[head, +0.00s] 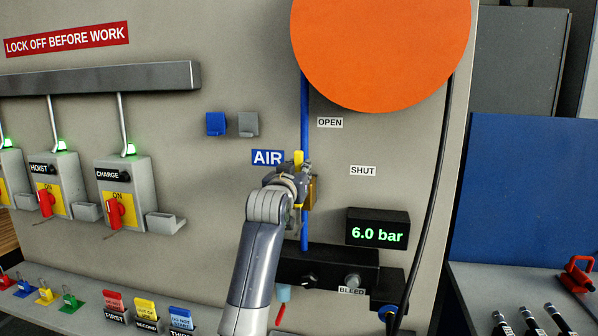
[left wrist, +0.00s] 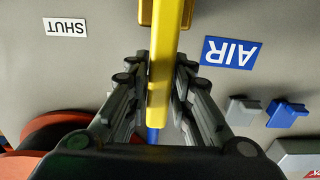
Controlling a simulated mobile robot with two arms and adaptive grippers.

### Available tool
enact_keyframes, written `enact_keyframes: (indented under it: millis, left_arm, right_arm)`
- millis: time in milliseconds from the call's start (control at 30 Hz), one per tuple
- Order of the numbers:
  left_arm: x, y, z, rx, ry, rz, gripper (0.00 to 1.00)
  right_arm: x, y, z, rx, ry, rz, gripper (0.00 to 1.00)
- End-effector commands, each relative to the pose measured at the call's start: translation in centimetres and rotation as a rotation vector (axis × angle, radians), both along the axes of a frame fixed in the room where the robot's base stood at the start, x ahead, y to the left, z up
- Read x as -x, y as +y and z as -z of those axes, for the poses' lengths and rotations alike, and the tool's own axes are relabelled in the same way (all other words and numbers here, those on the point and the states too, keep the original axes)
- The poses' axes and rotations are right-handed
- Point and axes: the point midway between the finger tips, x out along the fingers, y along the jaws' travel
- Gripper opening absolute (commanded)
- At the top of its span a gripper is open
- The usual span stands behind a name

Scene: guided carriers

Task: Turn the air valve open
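The air valve's yellow handle (head: 298,157) stands upright, in line with the blue pipe (head: 304,105), below the OPEN label (head: 330,123). The SHUT label (head: 362,171) is to its right. My left gripper (head: 298,180) is at the valve and hides much of it. In the left wrist view the yellow handle (left wrist: 160,80) runs between the two fingers of my left gripper (left wrist: 161,75), which look closed on its sides. A brass-coloured valve part (head: 310,192) shows behind the gripper. The display (head: 377,230) reads 6.0 bar. My right gripper is out of view.
A large orange disc (head: 382,45) covers the upper panel. A black hose (head: 437,190) runs down on the right. A blue and a grey block (head: 248,124) sit left of the pipe. Switch boxes with red handles (head: 121,211) are at left, tags and locks along the ledge below.

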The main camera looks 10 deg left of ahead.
Motion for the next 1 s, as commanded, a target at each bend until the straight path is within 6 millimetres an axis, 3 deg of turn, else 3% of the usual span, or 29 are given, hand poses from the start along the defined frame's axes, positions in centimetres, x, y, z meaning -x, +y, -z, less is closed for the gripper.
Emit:
enact_keyframes:
  millis: [533,1000]
  left_arm:
    - [0.7,0.0,-0.1,-0.007,-0.003,-0.001,0.38]
    - [6.8,0.1,0.0,-0.006,-0.002,-0.001,0.38]
  right_arm:
    - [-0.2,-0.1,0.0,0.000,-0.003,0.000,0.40]
    - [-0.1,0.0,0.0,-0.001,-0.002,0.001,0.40]
